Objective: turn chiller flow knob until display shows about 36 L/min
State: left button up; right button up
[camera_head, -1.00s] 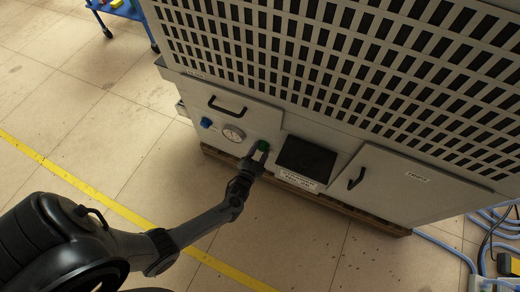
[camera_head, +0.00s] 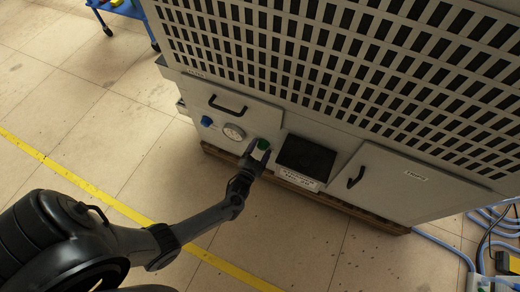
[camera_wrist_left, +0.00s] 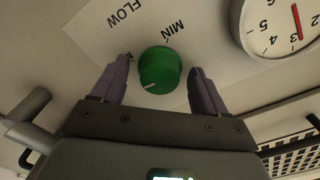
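The green flow knob (camera_head: 263,144) sits on the front of the grey chiller cabinet (camera_head: 226,168). In the left wrist view the knob (camera_wrist_left: 160,70) is round, under the printed words FLOW and MIN, and its white mark points to the lower left. My left gripper (camera_head: 258,152) is at the knob. In the wrist view its two purple fingers (camera_wrist_left: 159,68) stand open on either side, with a narrow gap showing on each side. The dark display panel (camera_head: 306,158) is right of the knob; I cannot read any number on it.
A round gauge (camera_head: 233,133) left of the knob also shows in the wrist view (camera_wrist_left: 284,26), its red needle near 3. A blue knob (camera_head: 206,121), a black handle (camera_head: 228,104) and a door handle (camera_head: 356,177) stick out. The floor in front is clear.

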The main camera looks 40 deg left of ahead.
pick_arm(q)
jog(key=shift+s+d+r+p, duration=0.1)
jog(key=shift+s+p, duration=0.2)
jog(key=shift+s, duration=0.15)
jog(key=p+v, duration=0.3)
jog(key=v, duration=0.7)
jog(key=shift+p, duration=0.35)
